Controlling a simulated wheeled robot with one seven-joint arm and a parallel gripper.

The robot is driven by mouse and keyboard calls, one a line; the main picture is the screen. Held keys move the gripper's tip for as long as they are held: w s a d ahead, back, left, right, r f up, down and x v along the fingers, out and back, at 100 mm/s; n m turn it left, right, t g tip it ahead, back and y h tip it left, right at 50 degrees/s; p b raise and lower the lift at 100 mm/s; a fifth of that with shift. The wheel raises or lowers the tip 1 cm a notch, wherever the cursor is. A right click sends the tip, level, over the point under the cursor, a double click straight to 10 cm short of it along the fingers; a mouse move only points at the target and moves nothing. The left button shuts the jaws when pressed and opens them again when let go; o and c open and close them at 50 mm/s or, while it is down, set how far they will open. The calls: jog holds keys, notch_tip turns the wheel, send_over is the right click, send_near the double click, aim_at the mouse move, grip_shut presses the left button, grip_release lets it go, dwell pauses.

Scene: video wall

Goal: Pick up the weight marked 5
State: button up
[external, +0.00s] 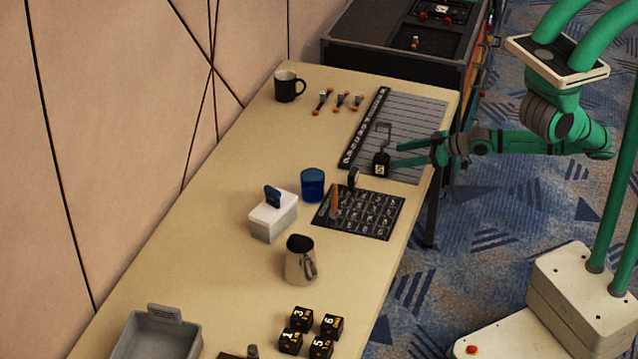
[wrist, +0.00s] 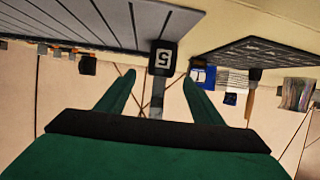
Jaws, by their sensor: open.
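The weight marked 5 (external: 381,165) is a small black block with a tall grey handle. It stands upright on the table by the near end of a grey slatted board. In the wrist view, the weight (wrist: 163,58) appears upside down, with its 5 facing me and its handle hanging down in the picture. My gripper (external: 393,156) is open and comes from the right, its fingertips close to the weight. In the wrist view, my gripper (wrist: 159,77) has one finger on each side of the handle line. I cannot tell whether either finger touches it.
A dark gridded board (external: 375,215) with a brown upright peg lies nearby. A blue cup (external: 312,185), white box (external: 272,218), metal pitcher (external: 300,262) and black mug (external: 287,87) stand along the table. Several numbered black cubes (external: 302,318) sit at the front.

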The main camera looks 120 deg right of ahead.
aim_at(379, 161)
jog(key=shift+x, duration=3.85)
jog(key=shift+a+f, duration=0.15)
jog(key=shift+c, duration=0.6)
grip_shut()
